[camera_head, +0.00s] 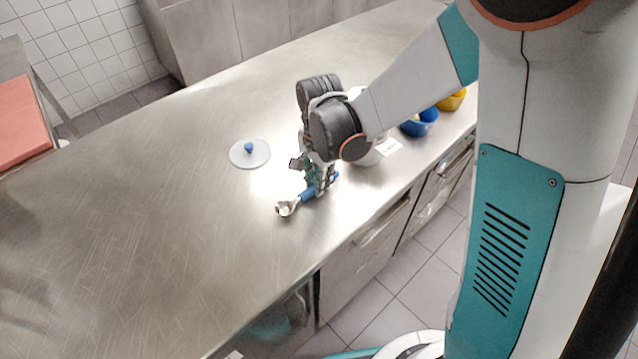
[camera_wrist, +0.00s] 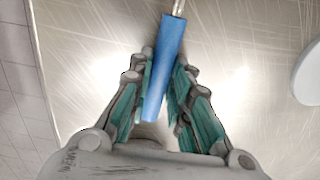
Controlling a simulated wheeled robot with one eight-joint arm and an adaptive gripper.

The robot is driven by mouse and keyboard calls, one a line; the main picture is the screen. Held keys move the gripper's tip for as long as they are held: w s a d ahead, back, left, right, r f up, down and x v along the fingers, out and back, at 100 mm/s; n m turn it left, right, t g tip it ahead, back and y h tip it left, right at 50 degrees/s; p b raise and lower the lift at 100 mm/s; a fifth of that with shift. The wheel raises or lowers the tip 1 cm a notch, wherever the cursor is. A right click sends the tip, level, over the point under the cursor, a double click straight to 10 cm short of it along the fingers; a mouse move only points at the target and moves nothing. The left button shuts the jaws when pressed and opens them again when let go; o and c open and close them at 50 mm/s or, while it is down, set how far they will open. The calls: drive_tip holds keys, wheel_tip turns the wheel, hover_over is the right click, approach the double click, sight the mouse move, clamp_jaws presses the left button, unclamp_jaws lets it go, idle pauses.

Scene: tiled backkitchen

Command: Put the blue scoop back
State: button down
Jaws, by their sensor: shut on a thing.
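The blue scoop has a blue handle (camera_wrist: 166,62) and a metal bowl (camera_head: 286,208). My gripper (camera_head: 322,185) is shut on the blue handle near the front edge of the steel counter. In the wrist view the handle runs between the two fingers (camera_wrist: 158,95), with the metal shaft leading away at the top. In the head view the bowl points to the lower left, at or close above the counter; I cannot tell if it touches. A white container (camera_head: 368,158) stands behind my gripper, mostly hidden by my arm.
A round pale lid with a blue knob (camera_head: 249,153) lies on the counter (camera_head: 150,220), left of my gripper. A blue bowl (camera_head: 420,124) and a yellow bowl (camera_head: 452,101) stand at the right by the front edge. The counter's left part is clear.

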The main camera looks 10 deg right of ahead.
drive_tip(key=c, duration=1.5)
unclamp_jaws()
wheel_tip(320, 180, up, 12)
drive_tip(key=p, duration=0.3)
drive_tip(key=shift+r+p, duration=0.1)
drive_tip(key=shift+p, duration=0.3)
